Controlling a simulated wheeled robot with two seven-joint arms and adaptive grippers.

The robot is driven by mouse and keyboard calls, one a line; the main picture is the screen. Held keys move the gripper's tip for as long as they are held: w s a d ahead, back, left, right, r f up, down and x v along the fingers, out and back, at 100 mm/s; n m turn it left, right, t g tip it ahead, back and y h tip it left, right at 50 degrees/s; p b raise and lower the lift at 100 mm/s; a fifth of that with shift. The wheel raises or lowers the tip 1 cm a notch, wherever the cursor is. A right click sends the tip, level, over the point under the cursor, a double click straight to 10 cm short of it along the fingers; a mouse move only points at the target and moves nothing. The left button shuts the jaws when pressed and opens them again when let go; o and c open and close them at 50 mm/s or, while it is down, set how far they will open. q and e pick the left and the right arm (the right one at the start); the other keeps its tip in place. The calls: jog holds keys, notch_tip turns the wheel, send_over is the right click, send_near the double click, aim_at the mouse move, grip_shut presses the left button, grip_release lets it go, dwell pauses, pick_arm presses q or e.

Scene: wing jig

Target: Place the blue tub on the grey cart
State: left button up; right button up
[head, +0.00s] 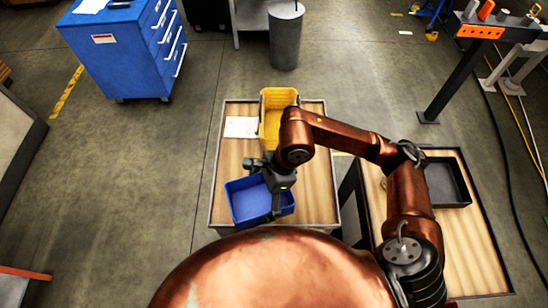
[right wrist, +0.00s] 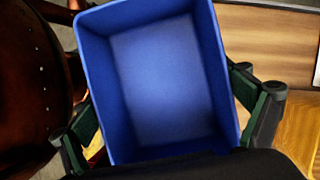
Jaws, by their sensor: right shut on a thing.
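The blue tub (head: 249,203) is an open, empty box over the near part of a wood-topped cart with a grey rim (head: 222,160). My right gripper (head: 279,184) is shut on the tub. In the right wrist view the tub (right wrist: 165,75) fills the middle, with the dark fingers (right wrist: 165,122) against its two opposite sides. I cannot tell whether the tub's base touches the cart top. My left gripper is not in view.
A yellow bin (head: 271,128) and a white paper (head: 241,127) are at the cart's far end. A second wood-topped surface (head: 460,250) with a black tray (head: 446,183) stands at right. A blue drawer cabinet (head: 120,50) and a grey drum (head: 286,38) stand behind.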

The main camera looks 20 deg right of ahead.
jog(key=a+m, duration=0.1)
jog(key=s+a+m+t+b, duration=0.1)
jog(key=m, duration=0.1)
jog(key=shift+s+a+r+m, duration=0.15)
jog(key=shift+s+a+m, duration=0.1)
jog(key=shift+s+m, duration=0.05)
jog(key=w+d+f, duration=0.1)
jog(key=w+d, duration=0.1)
jog(key=w+d+f, duration=0.1)
jog(key=w+d, duration=0.1)
jog(key=w+d+f, duration=0.2)
jog(key=shift+w+d+f, duration=0.1)
jog(key=shift+w+d, duration=0.2)
jog(key=f, duration=0.1)
jog(key=w+d+f, duration=0.2)
jog(key=f, duration=0.1)
jog(key=shift+w, duration=0.15)
jog(key=shift+w+d+f, duration=0.35)
jog(key=shift+w+f, duration=0.05)
jog(key=shift+f, duration=0.25)
jog(key=shift+w+d+f+p, duration=0.15)
jog(key=shift+f+p, duration=0.2)
jog(key=shift+f, duration=1.4)
jog(key=shift+f, duration=0.1)
jog(key=o, duration=1)
jog(key=shift+o, duration=0.2)
